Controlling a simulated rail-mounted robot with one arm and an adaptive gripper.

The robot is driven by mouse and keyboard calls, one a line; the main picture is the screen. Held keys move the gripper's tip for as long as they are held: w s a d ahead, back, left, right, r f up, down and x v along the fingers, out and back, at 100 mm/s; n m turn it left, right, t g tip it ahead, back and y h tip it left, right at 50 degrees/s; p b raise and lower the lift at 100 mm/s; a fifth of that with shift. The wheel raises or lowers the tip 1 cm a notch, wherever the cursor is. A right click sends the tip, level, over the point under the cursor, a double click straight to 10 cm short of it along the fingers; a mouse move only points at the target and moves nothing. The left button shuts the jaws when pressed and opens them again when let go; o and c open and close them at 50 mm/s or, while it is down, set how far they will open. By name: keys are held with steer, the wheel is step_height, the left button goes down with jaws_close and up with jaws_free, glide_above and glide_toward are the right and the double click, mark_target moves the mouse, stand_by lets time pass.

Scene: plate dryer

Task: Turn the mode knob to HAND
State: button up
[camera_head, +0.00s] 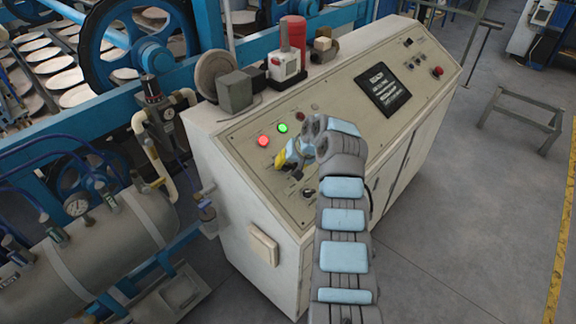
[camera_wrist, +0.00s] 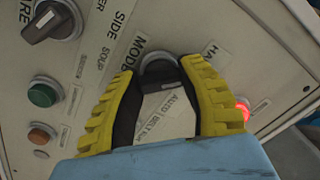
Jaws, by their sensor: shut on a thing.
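The mode knob (camera_wrist: 158,68) is a dark knob with a grey collar on the pale panel, next to the printed word MODE in the wrist view. Other lettering near it reads AUTO and a partly covered HA. My gripper (camera_wrist: 157,76) has its two yellow, ribbed fingers on either side of the knob and is shut on it. In the head view my gripper (camera_head: 283,160) is at the left part of the console panel, and my wrist covers the knob.
In the wrist view a black selector (camera_wrist: 50,20), a green button (camera_wrist: 44,92), an orange button (camera_wrist: 41,133) and a lit red lamp (camera_wrist: 242,108) surround the knob. In the head view the console (camera_head: 340,105) also bears a dark screen (camera_head: 383,90). A grey block (camera_head: 235,92) stands on top.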

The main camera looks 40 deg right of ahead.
steer(key=o, duration=1.2)
steer(key=shift+f, duration=0.15)
steer(key=shift+s+r, duration=0.1)
steer(key=shift+r, duration=0.1)
steer(key=shift+s+r, duration=0.1)
steer(key=shift+r, duration=0.1)
steer(key=v, duration=1.1)
steer(key=shift+s+r, duration=0.1)
